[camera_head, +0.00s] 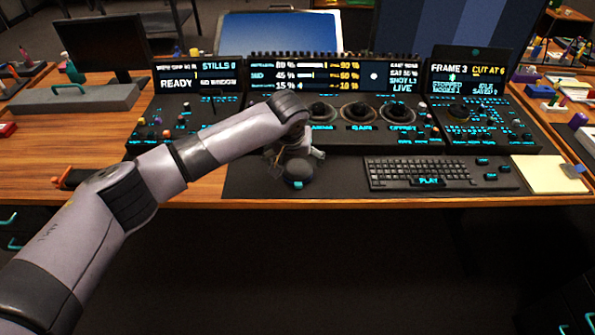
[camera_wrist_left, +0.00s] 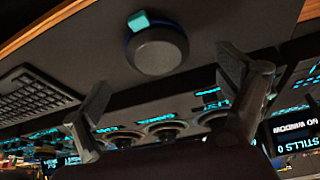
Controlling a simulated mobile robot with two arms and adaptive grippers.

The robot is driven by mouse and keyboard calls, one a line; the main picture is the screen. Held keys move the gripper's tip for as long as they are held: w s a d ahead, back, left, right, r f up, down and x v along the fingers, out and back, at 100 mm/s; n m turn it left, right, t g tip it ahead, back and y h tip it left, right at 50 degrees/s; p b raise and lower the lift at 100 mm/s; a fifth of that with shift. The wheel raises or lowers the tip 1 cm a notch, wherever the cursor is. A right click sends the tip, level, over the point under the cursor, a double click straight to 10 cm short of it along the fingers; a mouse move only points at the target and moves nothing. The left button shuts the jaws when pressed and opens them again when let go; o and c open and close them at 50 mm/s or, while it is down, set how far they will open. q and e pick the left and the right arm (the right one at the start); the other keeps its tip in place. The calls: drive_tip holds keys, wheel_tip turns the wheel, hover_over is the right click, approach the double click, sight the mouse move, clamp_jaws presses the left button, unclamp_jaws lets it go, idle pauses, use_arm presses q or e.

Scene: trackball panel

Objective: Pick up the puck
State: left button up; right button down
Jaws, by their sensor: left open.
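The puck (camera_head: 297,172) is a dark round knob-like piece with a small cyan mark, lying on the dark desk mat left of the keyboard. In the left wrist view the puck (camera_wrist_left: 158,50) shows whole, with a cyan tab on its rim. My left gripper (camera_head: 298,156) hangs over the mat at the puck and partly covers it in the head view. In the left wrist view its two fingers (camera_wrist_left: 167,76) are spread wide, with nothing between them. The puck appears beyond the fingertips, apart from them. My right gripper is in neither view.
A keyboard (camera_head: 418,174) lies right of the puck. The console with trackballs and lit screens (camera_head: 330,76) stands behind. A pale notepad (camera_head: 548,174) lies at the right. The desk's wooden front edge (camera_head: 420,200) runs close in front of the puck.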

sight(297, 169)
use_arm(q)
drive_tip(key=shift+s+x, duration=0.1)
drive_tip(key=shift+x, duration=1.25)
drive_tip(key=shift+s+x, duration=0.15)
drive_tip(key=shift+x, duration=1.15)
drive_tip(key=shift+d, duration=0.15)
drive_tip(key=shift+c, duration=0.3)
drive_tip(key=c, duration=1.1)
drive_tip(key=shift+c, duration=0.2)
wheel_tip(297, 169, up, 20)
drive_tip(key=shift+f, duration=0.1)
